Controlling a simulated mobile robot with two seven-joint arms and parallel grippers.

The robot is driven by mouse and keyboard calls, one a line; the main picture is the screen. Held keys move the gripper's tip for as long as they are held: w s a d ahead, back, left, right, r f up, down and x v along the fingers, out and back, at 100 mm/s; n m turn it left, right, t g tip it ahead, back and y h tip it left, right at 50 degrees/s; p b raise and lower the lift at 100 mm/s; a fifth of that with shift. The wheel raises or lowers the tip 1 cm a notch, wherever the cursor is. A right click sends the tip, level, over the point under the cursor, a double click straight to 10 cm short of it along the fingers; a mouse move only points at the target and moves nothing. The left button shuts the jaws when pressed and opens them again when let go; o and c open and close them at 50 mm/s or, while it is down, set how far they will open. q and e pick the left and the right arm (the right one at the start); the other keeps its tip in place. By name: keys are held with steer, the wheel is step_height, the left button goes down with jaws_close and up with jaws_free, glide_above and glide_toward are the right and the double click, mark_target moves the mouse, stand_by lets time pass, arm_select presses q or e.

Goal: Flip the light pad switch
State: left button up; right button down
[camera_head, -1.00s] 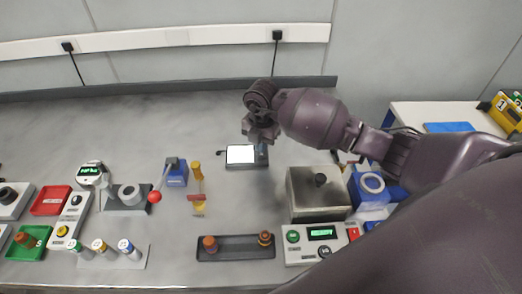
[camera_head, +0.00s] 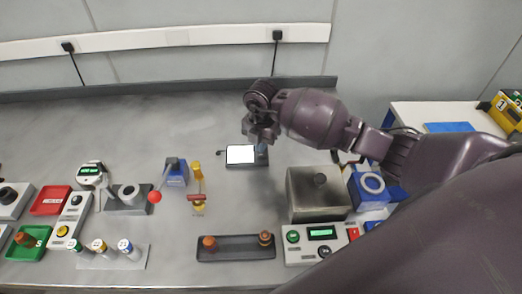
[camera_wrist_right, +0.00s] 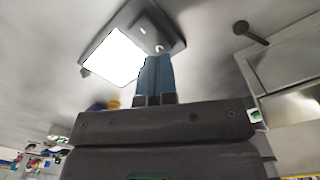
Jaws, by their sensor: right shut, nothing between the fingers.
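The light pad (camera_head: 240,155) is a dark flat box with a bright white panel, lying on the grey bench in the middle of the head view. In the right wrist view its white panel (camera_wrist_right: 114,58) glows, and a small light-coloured switch (camera_wrist_right: 158,48) shows on the dark strip beside the panel. My right gripper (camera_head: 262,147) is over the pad's right end. In the right wrist view its blue fingers (camera_wrist_right: 156,70) are together and empty, with their tips close to the switch. I cannot tell whether they touch it. My left gripper is not in view.
A metal box (camera_head: 318,192) with a black knob stands at the right front. A dark tray (camera_head: 236,249) with two orange-brown pieces lies in front of the pad. A red-tipped lever (camera_head: 155,197) stands to the left. The bench behind the pad is clear.

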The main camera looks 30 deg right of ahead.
steer(key=shift+f+b, duration=0.6)
steer(key=shift+f, duration=0.75)
stand_by(1.1)
steer(key=shift+r+p, duration=0.55)
steer(key=shift+r, duration=0.1)
steer(key=shift+r+p, duration=2.2)
steer(key=shift+r, duration=0.7)
steer(key=shift+f, duration=0.1)
